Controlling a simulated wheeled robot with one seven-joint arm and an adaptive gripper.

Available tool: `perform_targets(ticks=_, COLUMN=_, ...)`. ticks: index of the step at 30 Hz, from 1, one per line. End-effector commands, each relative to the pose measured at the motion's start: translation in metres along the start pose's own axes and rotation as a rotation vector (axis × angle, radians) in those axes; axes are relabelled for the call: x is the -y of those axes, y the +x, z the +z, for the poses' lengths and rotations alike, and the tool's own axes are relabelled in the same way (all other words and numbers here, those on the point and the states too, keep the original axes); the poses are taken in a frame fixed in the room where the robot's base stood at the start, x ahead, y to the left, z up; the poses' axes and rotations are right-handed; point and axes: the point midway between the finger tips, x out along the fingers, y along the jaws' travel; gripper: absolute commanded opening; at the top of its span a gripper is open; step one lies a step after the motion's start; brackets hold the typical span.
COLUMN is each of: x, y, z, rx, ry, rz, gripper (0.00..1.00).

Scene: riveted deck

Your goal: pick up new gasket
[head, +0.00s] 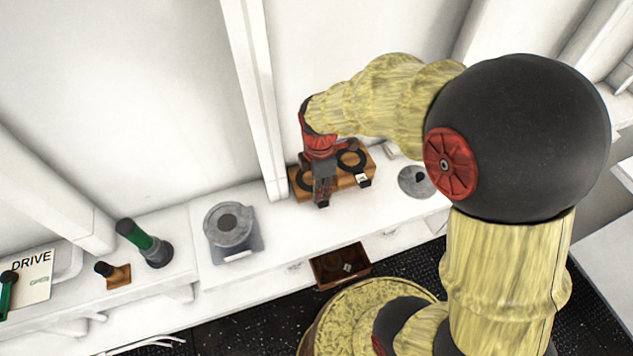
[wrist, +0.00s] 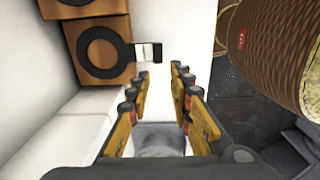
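Two black ring gaskets lie on wooden blocks on the white bench, a left one (head: 305,181) and a right one (head: 351,160). A small white tag (head: 362,178) sits at the front of the right one; its print is too small to read, so I cannot tell which gasket is new. In the wrist view one whole ring (wrist: 84,52) with a white-and-black tag (wrist: 146,52) beside it shows at upper left. My gripper (head: 322,203) hangs at the front of the blocks. In the wrist view its fingers (wrist: 158,82) are apart and empty, with bench between them.
A grey round housing (head: 229,226) stands left on the bench. A grey disc (head: 415,182) lies right. A small open brown box (head: 340,265) is below the bench edge. A green-handled lever (head: 146,243) and a DRIVE sign (head: 32,276) are far left. A wall rib rises behind.

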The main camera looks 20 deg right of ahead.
Motion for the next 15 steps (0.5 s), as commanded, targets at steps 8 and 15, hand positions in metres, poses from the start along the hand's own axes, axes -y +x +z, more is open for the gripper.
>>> perform_targets(ticks=8, x=0.000, y=0.030, z=0.001, rx=0.000, ry=-0.002, rz=-0.004, gripper=0.21)
perform_targets(ticks=15, x=-0.003, y=0.062, z=0.005, rx=0.000, ry=-0.001, rz=-0.004, gripper=0.21)
